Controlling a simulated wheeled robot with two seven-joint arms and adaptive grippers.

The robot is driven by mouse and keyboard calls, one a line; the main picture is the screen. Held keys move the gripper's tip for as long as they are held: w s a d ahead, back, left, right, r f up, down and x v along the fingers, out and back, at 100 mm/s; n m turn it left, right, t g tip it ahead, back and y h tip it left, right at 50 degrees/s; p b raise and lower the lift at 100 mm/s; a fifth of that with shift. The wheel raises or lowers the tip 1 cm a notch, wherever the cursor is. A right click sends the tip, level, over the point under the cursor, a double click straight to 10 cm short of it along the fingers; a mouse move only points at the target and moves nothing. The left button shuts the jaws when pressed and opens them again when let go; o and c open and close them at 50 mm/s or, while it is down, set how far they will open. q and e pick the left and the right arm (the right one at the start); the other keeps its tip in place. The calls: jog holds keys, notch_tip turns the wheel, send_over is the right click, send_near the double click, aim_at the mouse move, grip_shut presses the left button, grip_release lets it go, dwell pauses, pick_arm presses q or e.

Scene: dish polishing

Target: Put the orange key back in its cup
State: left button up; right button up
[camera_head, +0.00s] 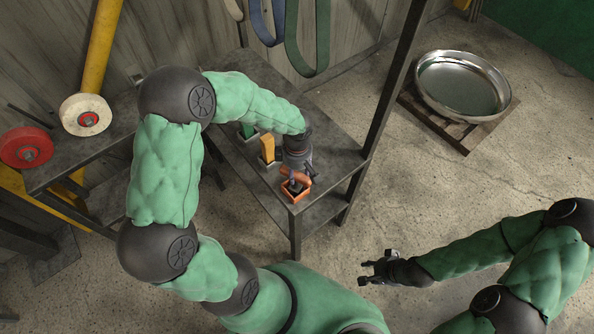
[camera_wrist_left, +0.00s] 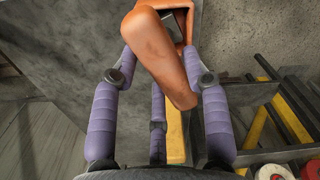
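The orange key (camera_wrist_left: 160,55) is a thick orange piece between the purple fingers of my left gripper (camera_wrist_left: 160,72). The fingertips press on its two sides, and it is tilted in the left wrist view. The orange cup (camera_head: 296,193) stands at the near corner of the grey table, right under my left gripper (camera_head: 299,178) in the head view. Part of the cup's rim (camera_wrist_left: 190,22) shows behind the key. I cannot tell how far the key reaches into the cup. My right gripper (camera_head: 372,270) is open and empty, over the floor away from the table.
A yellow key (camera_head: 267,148) and a green key (camera_head: 247,131) stand in cups farther back on the table (camera_head: 335,150). A metal dish (camera_head: 463,85) rests on a pallet at upper right. Red (camera_head: 27,147) and white (camera_head: 86,115) wheels are at left.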

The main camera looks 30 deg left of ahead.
pick_arm(q)
jog(key=shift+o, duration=0.7)
jog(key=shift+r, duration=0.1)
notch_tip(320, 180, up, 12)
dwell(0.3)
notch_tip(320, 180, up, 7)
jog(key=p, duration=0.5)
dwell(0.5)
dwell(0.4)
